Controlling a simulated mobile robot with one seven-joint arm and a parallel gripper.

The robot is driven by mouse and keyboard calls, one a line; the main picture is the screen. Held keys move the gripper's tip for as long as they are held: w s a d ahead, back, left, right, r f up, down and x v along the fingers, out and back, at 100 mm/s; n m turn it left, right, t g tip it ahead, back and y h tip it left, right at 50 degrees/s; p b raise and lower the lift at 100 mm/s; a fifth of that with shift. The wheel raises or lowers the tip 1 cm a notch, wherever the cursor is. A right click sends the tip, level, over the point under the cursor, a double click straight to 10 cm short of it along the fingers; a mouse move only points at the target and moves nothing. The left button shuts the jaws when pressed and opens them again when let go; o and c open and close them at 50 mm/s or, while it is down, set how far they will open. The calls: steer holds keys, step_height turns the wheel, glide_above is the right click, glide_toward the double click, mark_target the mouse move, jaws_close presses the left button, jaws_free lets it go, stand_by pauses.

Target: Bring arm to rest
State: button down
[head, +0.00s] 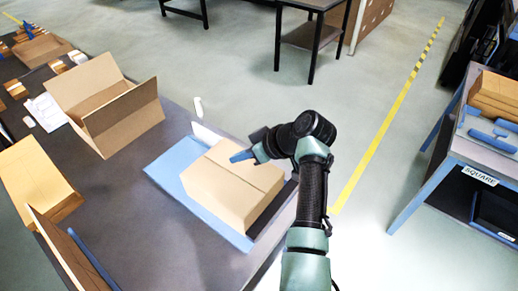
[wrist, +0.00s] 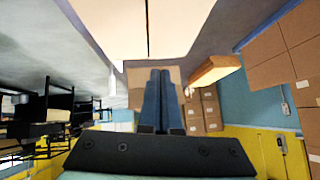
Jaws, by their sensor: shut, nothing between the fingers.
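My gripper (head: 242,156) is shut and empty, with blue fingers pointing left in the head view. It appears just above or beside the top of a closed cardboard box (head: 232,184); I cannot tell whether it touches. In the wrist view the two blue fingers (wrist: 159,100) lie side by side with no object between them. My arm comes up from the bottom of the head view and bends at the wrist. The box sits on a light blue mat (head: 176,160) on the dark table.
An open cardboard box (head: 122,116) stands on the dark table (head: 135,205) to the left. A kraft-coloured piece (head: 35,178) lies at the left edge. A side table labelled SQUARE (head: 480,176) stands at right. The floor between, with a yellow line (head: 385,125), is clear.

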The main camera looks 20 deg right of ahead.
steer(key=a+v, duration=0.1)
steer(key=v, duration=0.5)
steer(key=w+a+r+m+t+h, duration=0.25)
steer(key=r+t, duration=0.25)
steer(key=r, duration=0.7)
steer(key=w+a+r+m+t+h, duration=0.1)
steer(key=w+a+r+t+h, duration=0.2)
steer(key=r, duration=0.8)
steer(key=s+a+r+m+t, duration=0.1)
steer(key=s+a+r+t, duration=0.2)
steer(key=s+r+t, duration=0.3)
steer(key=s+a+r+m+t+h, duration=0.1)
steer(key=s+r+t, duration=0.5)
steer(key=s+r, duration=0.9)
step_height(320, 180, up, 5)
steer(key=shift+s+a+f+m+t+b, duration=0.35)
steer(key=shift+a+m, duration=0.2)
steer(key=shift+a, duration=0.7)
steer(key=shift+r, duration=0.1)
